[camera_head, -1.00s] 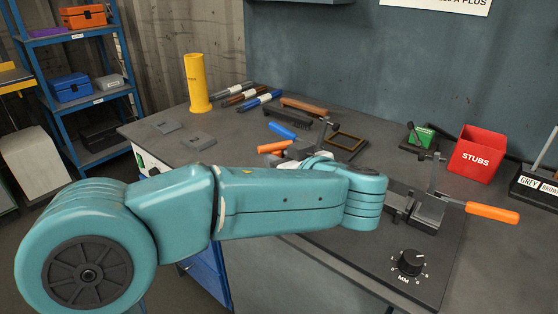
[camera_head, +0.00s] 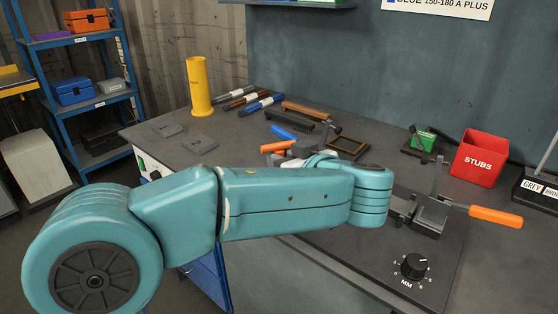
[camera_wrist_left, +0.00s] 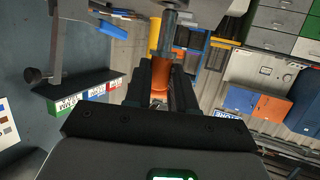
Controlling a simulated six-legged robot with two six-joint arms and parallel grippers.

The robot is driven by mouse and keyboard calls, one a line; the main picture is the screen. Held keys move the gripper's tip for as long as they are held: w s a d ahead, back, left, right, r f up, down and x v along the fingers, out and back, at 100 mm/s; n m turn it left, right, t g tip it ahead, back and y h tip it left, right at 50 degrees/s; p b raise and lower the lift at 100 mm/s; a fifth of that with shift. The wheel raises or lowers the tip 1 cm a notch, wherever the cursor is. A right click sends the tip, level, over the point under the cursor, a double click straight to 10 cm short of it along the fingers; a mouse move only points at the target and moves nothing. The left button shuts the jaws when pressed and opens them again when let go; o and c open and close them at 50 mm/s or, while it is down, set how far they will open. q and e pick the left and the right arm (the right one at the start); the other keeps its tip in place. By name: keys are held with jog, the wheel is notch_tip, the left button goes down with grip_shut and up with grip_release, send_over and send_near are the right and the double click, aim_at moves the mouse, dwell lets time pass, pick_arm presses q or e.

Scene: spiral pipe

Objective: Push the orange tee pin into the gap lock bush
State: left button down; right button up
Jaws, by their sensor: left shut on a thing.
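In the left wrist view, my left gripper (camera_wrist_left: 163,84) is shut on an orange piece (camera_wrist_left: 161,72), which looks like the tee pin. A grey cylindrical part (camera_wrist_left: 169,20) stands just beyond it, in line with the fingers. I cannot tell whether this is the gap lock bush or the pin's shaft. In the head view my left forearm and teal wrist cover most of the gripper and the work spot. An orange bar (camera_head: 277,146) shows just behind the forearm; I cannot tell whether it is the pin or a handle. My right gripper is out of view.
A clamp with an orange handle (camera_head: 495,216) stands right of my wrist, behind a black knob (camera_head: 414,266). A red STUBS bin (camera_head: 479,158), yellow tube (camera_head: 199,86) and blue bar (camera_head: 285,131) stand or lie on the bench.

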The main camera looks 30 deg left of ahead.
pick_arm(q)
jog(key=shift+w+f, duration=0.15)
dwell(0.5)
jog(key=shift+b, duration=0.5)
jog(key=shift+b, duration=0.35)
dwell(0.3)
jog(key=shift+s+f+b, duration=0.2)
jog(key=shift+f+b, duration=0.5)
jog(key=shift+b, duration=0.25)
jog(key=shift+r, duration=0.15)
jog(key=shift+a+r, duration=0.1)
jog(key=shift+r, duration=0.2)
jog(key=shift+w+d, duration=0.2)
jog(key=shift+w, duration=0.05)
dwell(0.4)
jog(key=shift+a+f, duration=0.1)
dwell(0.4)
